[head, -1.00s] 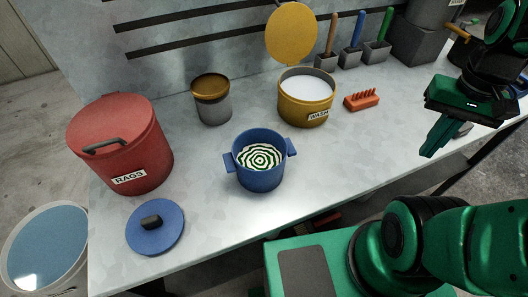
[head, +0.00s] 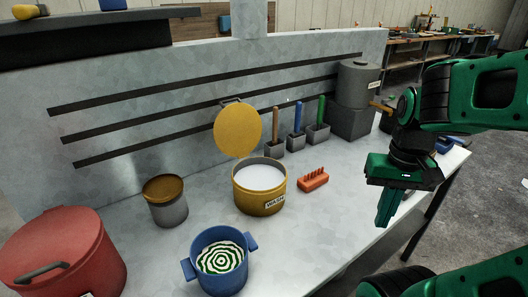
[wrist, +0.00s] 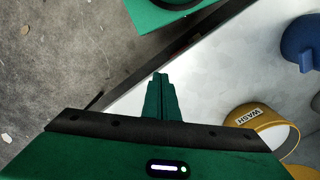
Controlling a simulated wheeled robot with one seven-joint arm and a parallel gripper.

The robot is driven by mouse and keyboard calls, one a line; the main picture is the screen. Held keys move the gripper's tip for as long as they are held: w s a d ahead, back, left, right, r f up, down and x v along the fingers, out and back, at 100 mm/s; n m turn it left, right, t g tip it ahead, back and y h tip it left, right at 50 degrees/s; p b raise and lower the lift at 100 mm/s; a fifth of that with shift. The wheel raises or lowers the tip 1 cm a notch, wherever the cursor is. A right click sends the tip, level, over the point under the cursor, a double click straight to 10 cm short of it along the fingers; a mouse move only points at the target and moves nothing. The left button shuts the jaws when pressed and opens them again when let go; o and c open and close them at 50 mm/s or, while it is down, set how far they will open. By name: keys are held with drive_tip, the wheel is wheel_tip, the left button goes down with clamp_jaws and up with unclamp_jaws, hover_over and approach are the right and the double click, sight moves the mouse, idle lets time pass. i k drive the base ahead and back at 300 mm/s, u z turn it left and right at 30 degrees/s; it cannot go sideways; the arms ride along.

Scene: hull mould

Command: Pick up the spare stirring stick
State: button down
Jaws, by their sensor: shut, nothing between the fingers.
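Three upright sticks stand in grey holders at the back of the bench in the head view: a brown one (head: 275,124), a blue one (head: 298,120) and a green one (head: 321,110). I cannot tell which is the spare stirring stick. Their lower ends are hidden in the holders. My gripper (head: 384,220) points down over the right part of the bench, in front and to the right of the sticks, apart from them. Its fingers are together and empty, as the wrist view (wrist: 158,85) also shows.
A yellow WASH pot (head: 247,200) with its lid (head: 238,130) raised behind it stands left of an orange brush (head: 313,180). A blue pot (head: 193,284), a lidded can (head: 170,210) and a red bin (head: 95,268) are further left. A grey container (head: 358,82) stands at the back right.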

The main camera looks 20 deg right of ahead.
sight(275, 113)
drive_tip(key=u, duration=1.4)
drive_tip(key=k, duration=1.15)
drive_tip(key=z, duration=0.95)
drive_tip(key=i, duration=1.05)
